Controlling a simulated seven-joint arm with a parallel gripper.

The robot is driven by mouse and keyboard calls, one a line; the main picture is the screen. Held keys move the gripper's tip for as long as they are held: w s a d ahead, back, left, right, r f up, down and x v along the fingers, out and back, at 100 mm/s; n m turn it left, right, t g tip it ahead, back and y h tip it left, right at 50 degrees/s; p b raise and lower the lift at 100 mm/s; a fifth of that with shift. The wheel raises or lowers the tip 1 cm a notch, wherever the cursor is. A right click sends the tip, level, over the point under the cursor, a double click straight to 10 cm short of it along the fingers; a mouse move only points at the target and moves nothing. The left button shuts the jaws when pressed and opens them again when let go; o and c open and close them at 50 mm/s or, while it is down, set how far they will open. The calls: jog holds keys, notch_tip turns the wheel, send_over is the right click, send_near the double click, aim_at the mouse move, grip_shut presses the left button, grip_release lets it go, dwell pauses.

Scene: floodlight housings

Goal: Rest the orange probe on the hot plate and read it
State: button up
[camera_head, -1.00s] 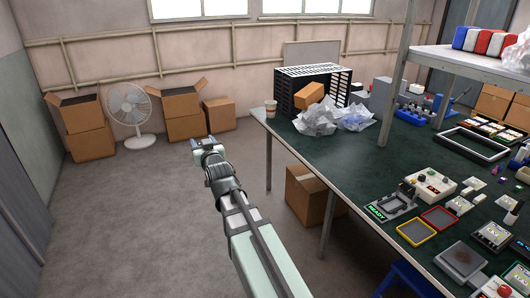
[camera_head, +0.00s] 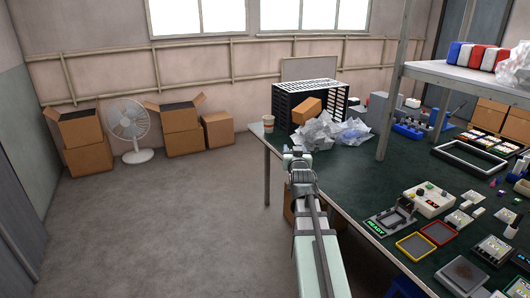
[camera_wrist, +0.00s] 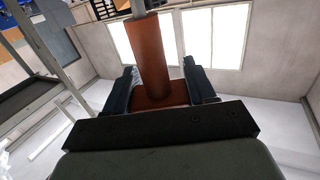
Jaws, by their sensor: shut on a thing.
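My gripper (camera_head: 297,156) is at the left edge of the dark green bench in the head view, pointing away toward the back wall. In the wrist view the two dark fingers of my gripper (camera_wrist: 160,88) are shut on the orange probe (camera_wrist: 150,55). The probe has a thick orange-brown handle and a grey shaft running out of the top of the picture; its tip is not visible. In the head view I cannot make out the probe. A square unit with a dark, brown-stained plate (camera_head: 463,273) at the bench's near right looks like the hot plate. Nothing rests on it.
The green bench (camera_head: 345,180) carries a fixture marked READY (camera_head: 385,222), a yellow-rimmed tray (camera_head: 416,247), a red-rimmed tray (camera_head: 438,233) and a control box (camera_head: 427,198). Plastic bags (camera_head: 330,132) and a black crate (camera_head: 308,95) stand behind. A shelf (camera_head: 470,68) overhangs the right.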

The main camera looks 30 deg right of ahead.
jog(key=s+d+f+m+g+h, duration=0.1)
jog(key=s+d+m+g+h, duration=0.25)
jog(key=s+d, duration=1.2)
jog(key=s+d+f+m+g+h, duration=0.1)
jog(key=s+d+m+g+h, duration=0.25)
jog(key=s+d, duration=1.2)
jog(key=s+d+f+m+g+h, duration=0.1)
jog(key=s+d+f+g, duration=0.15)
jog(key=s+d, duration=0.6)
jog(key=s+d+f+m+g, duration=0.1)
jog(key=s+d+f, duration=0.3)
jog(key=s, duration=0.9)
jog(key=s+d+f+m+g+h, duration=0.1)
jog(key=s+d+f+m, duration=0.15)
jog(key=s+d, duration=0.55)
jog(key=w+a+r+n+t+y, duration=0.2)
jog(key=w+a+n+t+y, duration=0.3)
jog(key=a+n+y, duration=0.3)
jog(key=w+a+r+n+t+y, duration=0.1)
jog(key=w+a+n+t+y, duration=0.4)
jog(key=a+n+y, duration=0.3)
jog(key=shift+a+r+t+y, duration=0.15)
jog(key=shift+r+t+y, duration=0.2)
jog(key=shift+t, duration=0.4)
